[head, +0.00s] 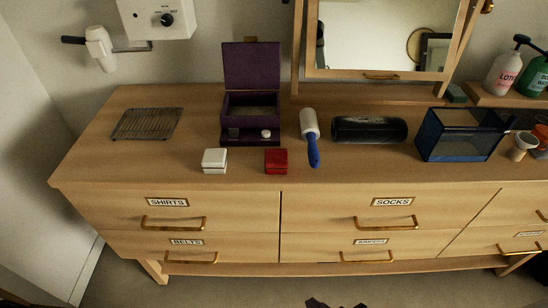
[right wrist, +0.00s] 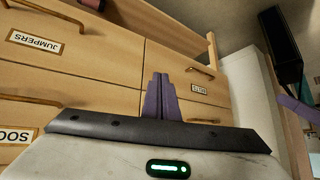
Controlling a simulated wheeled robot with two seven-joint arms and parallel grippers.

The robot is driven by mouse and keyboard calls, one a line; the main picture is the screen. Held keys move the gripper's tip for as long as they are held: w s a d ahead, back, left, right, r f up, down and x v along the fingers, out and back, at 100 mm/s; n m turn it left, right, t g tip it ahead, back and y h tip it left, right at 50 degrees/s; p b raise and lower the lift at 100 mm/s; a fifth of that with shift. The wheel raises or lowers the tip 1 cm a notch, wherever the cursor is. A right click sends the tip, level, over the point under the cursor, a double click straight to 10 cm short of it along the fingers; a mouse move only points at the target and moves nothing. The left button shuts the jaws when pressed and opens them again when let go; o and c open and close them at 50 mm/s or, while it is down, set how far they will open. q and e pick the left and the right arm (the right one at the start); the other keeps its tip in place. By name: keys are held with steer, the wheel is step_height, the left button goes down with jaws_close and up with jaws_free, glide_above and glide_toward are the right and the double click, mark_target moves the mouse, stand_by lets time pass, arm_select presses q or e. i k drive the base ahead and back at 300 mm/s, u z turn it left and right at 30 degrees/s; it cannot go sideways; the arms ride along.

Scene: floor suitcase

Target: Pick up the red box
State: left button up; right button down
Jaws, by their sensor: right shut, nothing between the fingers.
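The red box (head: 276,161) is a small lidded cube near the front edge of the dresser top. It stands upright and free, just right of a similar white box (head: 213,161). In the right wrist view my right gripper (right wrist: 160,80) shows its purple fingers pressed together with nothing between them. It is in front of the dresser's drawer fronts, apart from the red box. In the head view only a dark piece, possibly of my right gripper, shows at the bottom edge. The red box is not clearly visible in the right wrist view. My left gripper is not clearly seen.
A purple open case (head: 251,79) stands behind the boxes. A wire rack (head: 147,124) lies left. Brass handles (head: 173,224) stick out from the drawers.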

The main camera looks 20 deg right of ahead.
mark_target(276, 160)
steer(key=k, duration=0.5)
steer(key=u, duration=1.1)
steer(key=i, duration=1.05)
steer(key=z, duration=1.7)
